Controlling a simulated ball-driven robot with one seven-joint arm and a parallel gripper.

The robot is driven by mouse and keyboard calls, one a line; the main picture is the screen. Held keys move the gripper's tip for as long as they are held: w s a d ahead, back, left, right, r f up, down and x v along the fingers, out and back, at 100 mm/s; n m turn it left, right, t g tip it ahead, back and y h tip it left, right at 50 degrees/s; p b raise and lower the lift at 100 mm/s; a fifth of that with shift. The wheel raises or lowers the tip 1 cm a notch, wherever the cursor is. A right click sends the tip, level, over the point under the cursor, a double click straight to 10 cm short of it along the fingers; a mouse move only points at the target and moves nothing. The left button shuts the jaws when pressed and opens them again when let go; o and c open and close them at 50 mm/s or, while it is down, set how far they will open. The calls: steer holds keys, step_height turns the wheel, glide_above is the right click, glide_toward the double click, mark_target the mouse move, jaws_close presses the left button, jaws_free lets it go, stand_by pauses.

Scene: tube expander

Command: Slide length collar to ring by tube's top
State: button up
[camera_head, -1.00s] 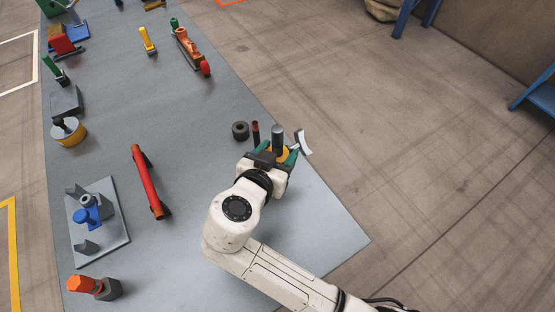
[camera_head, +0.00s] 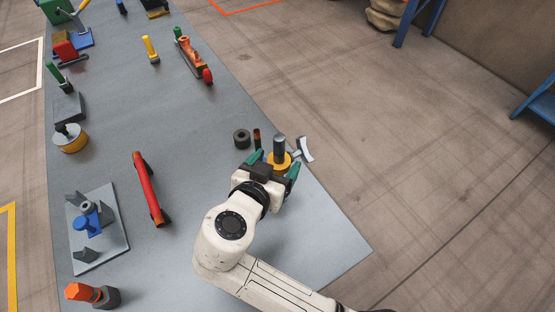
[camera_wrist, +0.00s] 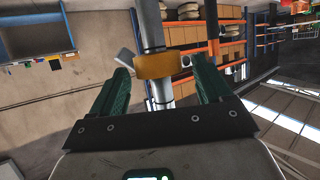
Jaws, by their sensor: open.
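The tube expander's upright tube (camera_head: 279,146) stands near the table's right edge, with a yellow-orange collar (camera_head: 279,161) around it. In the wrist view the collar (camera_wrist: 165,66) sits around the tube between a darker, thicker length (camera_wrist: 151,22) and a lighter, thinner length (camera_wrist: 161,96). A small hole or screw shows on the collar's right side. My gripper (camera_head: 274,163) is open; its green fingers (camera_wrist: 165,70) appear either side of the collar with gaps showing. I cannot make out a separate ring by the tube's top.
A red bar (camera_head: 147,187) lies farther left. The table's right corner is clear.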

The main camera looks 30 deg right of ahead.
steer(key=b+v, duration=0.1)
steer(key=v, duration=0.8)
steer(key=shift+b, duration=0.3)
